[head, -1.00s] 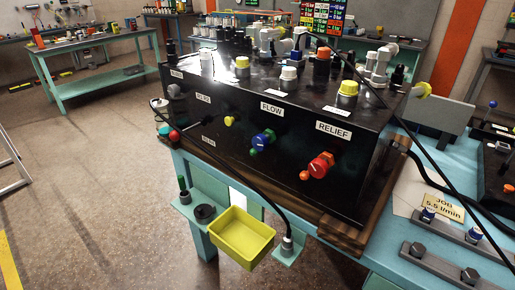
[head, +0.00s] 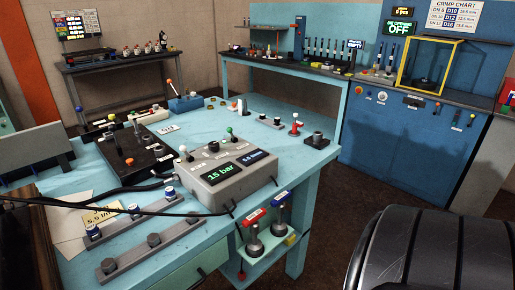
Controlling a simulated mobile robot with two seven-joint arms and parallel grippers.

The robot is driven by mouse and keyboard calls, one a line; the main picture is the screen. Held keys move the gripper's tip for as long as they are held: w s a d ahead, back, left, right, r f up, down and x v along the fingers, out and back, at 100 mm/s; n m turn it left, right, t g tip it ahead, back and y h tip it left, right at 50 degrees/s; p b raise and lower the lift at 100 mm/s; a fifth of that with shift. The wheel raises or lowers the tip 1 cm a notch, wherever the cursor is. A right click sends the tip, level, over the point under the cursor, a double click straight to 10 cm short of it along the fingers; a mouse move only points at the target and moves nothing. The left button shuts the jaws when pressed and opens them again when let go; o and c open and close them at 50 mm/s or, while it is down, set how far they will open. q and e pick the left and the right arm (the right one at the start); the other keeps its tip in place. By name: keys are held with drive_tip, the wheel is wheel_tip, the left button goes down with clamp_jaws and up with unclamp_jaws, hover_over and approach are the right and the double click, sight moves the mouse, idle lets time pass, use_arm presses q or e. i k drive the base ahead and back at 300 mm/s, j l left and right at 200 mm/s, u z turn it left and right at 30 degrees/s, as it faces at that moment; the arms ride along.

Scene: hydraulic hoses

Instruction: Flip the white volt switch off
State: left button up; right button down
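No switch label reading volt can be made out in the head view. A grey control box (head: 225,180) on the blue-green bench has two lit displays, one reading 15 bar. A white-knobbed lever (head: 183,150) stands up at its left rear, and a green-knobbed lever (head: 229,131) stands at its back. A black panel (head: 140,153) to the left carries several small levers; their labels are too small to read. Neither of my grippers is in view.
Dark hoses (head: 120,190) cross the bench beside metal rails with fittings (head: 150,247). A blue machine (head: 400,135) with a yellow-framed guard stands at the back right. A large black ribbed round object (head: 425,250) fills the lower right. Floor shows between bench and machine.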

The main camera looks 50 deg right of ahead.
sight(185, 152)
drive_tip(key=z, duration=1.45)
drive_tip(key=i+l+u, duration=0.3)
drive_tip(key=l+u, duration=0.3)
drive_tip(key=i+j, duration=0.05)
drive_tip(key=j, duration=0.05)
